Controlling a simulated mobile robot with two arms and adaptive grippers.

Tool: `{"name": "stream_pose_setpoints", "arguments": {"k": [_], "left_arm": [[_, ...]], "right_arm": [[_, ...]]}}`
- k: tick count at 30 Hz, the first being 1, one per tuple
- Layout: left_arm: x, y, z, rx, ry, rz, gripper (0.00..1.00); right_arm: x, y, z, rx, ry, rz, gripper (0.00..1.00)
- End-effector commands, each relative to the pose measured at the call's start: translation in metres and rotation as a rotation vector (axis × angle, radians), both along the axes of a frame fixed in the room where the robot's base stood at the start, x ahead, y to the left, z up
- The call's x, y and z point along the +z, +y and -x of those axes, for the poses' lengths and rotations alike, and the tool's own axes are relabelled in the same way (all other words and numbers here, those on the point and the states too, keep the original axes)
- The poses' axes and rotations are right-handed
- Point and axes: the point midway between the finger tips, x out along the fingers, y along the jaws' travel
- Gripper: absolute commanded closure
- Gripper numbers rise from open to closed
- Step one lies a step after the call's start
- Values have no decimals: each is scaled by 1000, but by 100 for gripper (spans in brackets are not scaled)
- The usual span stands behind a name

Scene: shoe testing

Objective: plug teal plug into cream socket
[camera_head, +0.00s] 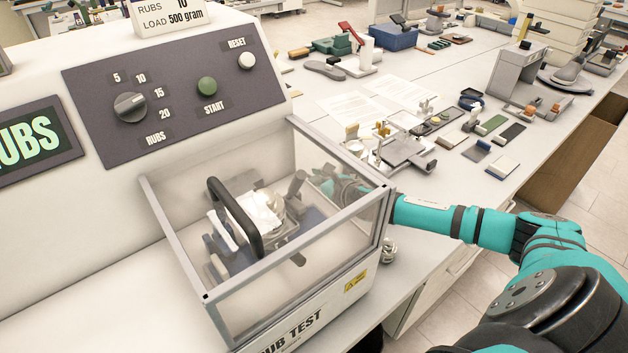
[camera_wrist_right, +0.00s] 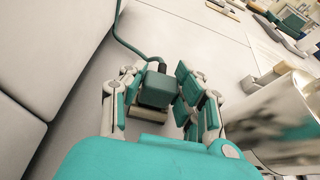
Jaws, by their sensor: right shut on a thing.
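The teal plug (camera_wrist_right: 157,91) is a small block with a dark cable running up and away from it in the right wrist view. My right gripper (camera_wrist_right: 155,84) is shut on the plug, with fingers on both sides. In the head view my right gripper (camera_head: 338,186) is behind the clear cover of the rub tester, so the plug is not clear there. My left gripper is not in view.
The rub tester's clear cover (camera_head: 210,262) with its black handle (camera_head: 235,218) stands beside my right arm. A shiny metal cylinder (camera_wrist_right: 285,118) is close to the right of the gripper. Small tools and papers (camera_head: 352,107) lie on the bench behind.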

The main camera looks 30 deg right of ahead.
Motion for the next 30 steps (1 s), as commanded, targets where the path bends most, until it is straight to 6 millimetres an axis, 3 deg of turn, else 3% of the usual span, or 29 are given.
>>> {"name": "stream_pose_setpoints", "arguments": {"k": [3,4,9,20,30], "left_arm": [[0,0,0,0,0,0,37],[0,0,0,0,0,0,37],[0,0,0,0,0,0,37],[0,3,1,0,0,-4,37],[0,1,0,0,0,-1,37]], "right_arm": [[-4,1,2,0,7,-1,100],[-4,1,2,0,7,-1,66],[-3,1,1,0,6,-1,44],[-1,0,6,0,5,1,43],[21,-3,63,5,10,6,43]]}}
